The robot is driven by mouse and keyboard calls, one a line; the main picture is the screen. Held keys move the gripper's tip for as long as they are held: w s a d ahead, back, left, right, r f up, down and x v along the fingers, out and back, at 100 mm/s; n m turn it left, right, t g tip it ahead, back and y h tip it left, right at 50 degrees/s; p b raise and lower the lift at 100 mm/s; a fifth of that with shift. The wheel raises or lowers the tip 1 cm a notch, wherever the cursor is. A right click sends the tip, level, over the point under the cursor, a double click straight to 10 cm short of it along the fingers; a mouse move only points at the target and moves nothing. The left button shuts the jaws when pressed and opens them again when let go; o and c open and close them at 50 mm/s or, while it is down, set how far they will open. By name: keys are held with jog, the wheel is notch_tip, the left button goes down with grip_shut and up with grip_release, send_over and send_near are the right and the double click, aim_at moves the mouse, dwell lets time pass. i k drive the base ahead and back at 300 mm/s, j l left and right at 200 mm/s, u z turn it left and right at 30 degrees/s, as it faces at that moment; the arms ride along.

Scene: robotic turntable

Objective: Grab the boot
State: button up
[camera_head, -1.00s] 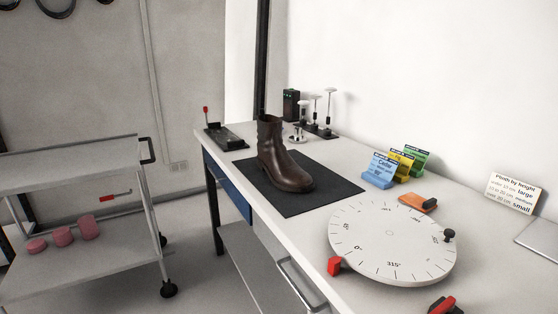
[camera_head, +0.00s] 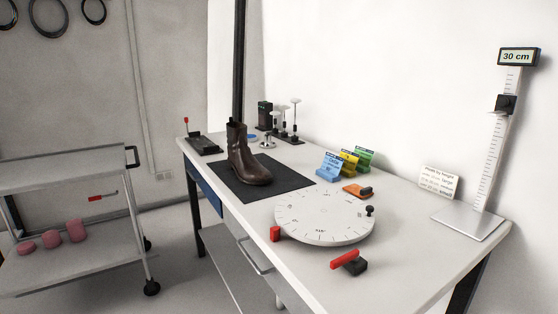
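A dark brown leather ankle boot (camera_head: 244,158) stands upright on a black mat (camera_head: 286,178) on the left half of the workbench. Its toe points toward the right front, and its shaft opening faces up. Nothing touches it apart from the mat. My gripper is not in view.
A white round turntable (camera_head: 325,217) with degree marks lies right of the mat, with a red-handled clamp (camera_head: 349,262) in front. Colored card stands (camera_head: 331,165) and small metal stands (camera_head: 294,120) are behind. A height gauge (camera_head: 495,140) stands far right. A cart (camera_head: 70,215) is at left.

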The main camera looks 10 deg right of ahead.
aim_at(249, 170)
jog(key=i+j+z, duration=0.1)
jog(key=z, duration=0.25)
jog(key=j+z, duration=0.35)
jog(key=i+j+z, duration=0.15)
jog(key=z, duration=0.25)
